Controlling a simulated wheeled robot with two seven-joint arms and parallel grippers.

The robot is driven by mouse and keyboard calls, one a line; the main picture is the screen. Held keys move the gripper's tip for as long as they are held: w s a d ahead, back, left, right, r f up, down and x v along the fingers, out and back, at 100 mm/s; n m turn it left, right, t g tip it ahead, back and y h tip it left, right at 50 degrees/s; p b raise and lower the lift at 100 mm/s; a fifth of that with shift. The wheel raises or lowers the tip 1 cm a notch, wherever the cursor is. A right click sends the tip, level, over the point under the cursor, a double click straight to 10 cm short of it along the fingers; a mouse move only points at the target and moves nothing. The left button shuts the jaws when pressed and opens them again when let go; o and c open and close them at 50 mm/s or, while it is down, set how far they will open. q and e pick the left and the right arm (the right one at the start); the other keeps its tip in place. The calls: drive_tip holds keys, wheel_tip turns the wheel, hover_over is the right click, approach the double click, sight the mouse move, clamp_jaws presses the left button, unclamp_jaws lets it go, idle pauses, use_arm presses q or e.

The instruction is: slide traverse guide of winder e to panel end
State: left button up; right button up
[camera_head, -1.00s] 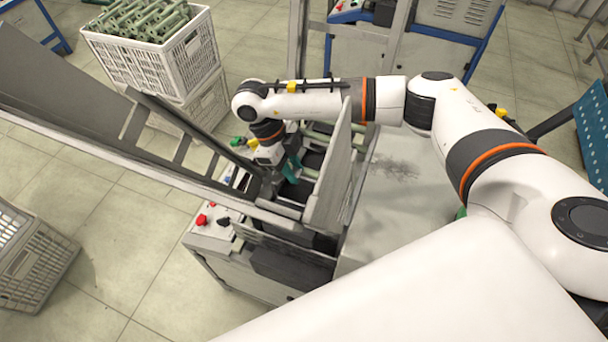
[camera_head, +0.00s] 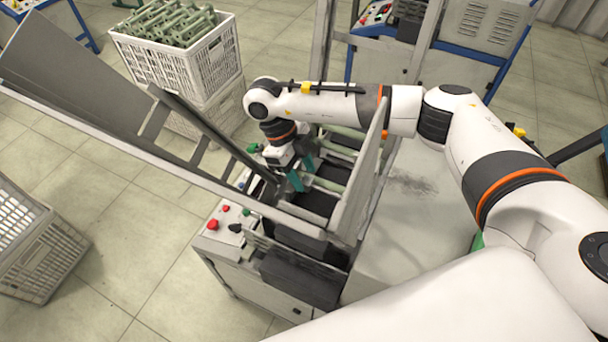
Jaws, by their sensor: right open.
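The winder (camera_head: 228,262) stands in the middle, a pale machine with dark slots between upright plates on its top. My right arm reaches over it from the right. My right gripper (camera_head: 302,173) points down into the winder's top, its two teal fingers apart, beside a pale green bar (camera_head: 326,185) above the dark slots. I cannot tell whether a finger touches the bar. The traverse guide is too small or hidden to make out with certainty. My left gripper is out of view.
A long grey chute (camera_head: 85,85) slopes down to the winder from the left. An upright pale plate (camera_head: 368,170) stands right of the gripper. Red button (camera_head: 213,224) on the front-left panel. A crate of green bobbins (camera_head: 185,55) stands behind; another crate (camera_head: 40,250) is left.

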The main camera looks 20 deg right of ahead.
drive_tip(key=b+v, duration=0.2)
drive_tip(key=v, duration=0.8)
drive_tip(key=shift+a+r, duration=0.15)
drive_tip(key=shift+r, duration=0.2)
